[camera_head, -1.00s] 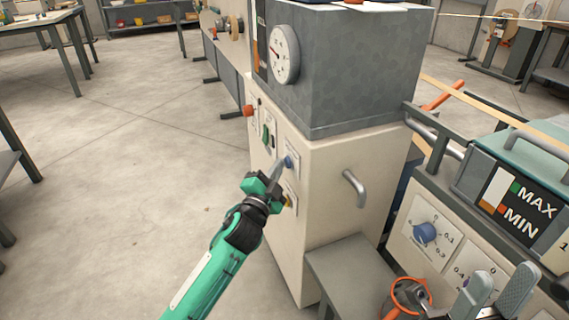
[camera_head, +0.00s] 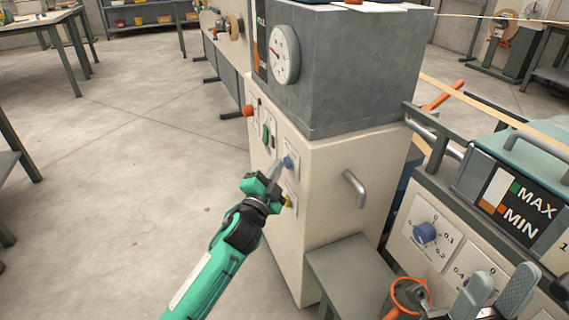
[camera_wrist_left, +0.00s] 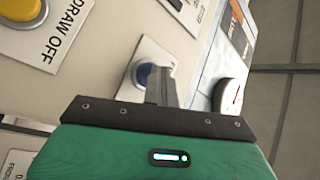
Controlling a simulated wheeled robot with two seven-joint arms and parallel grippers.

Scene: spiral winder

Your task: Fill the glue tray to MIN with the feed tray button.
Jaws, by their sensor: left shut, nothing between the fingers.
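My left gripper (camera_head: 275,171) is shut and empty, with its grey fingertips at a blue button (camera_head: 290,162) on the cream cabinet's side. In the left wrist view the fingers overlap the blue button (camera_wrist_left: 146,74); I cannot tell whether it is pressed in, and its label is not readable. A yellow button (camera_wrist_left: 20,8) labelled DRAW OFF is beside it. The glue tray's level gauge (camera_head: 494,190) at right has a green MAX mark and an orange MIN mark, with orange low in its window. Two grey finger-like pads, apparently my open right gripper (camera_head: 495,292), show at lower right.
The cream cabinet (camera_head: 335,240) carries a grey tank with a round dial (camera_head: 284,54). It has a green switch (camera_head: 266,134), a red knob (camera_head: 248,110) and a metal handle (camera_head: 355,189). A knob panel (camera_head: 432,232) stands at right.

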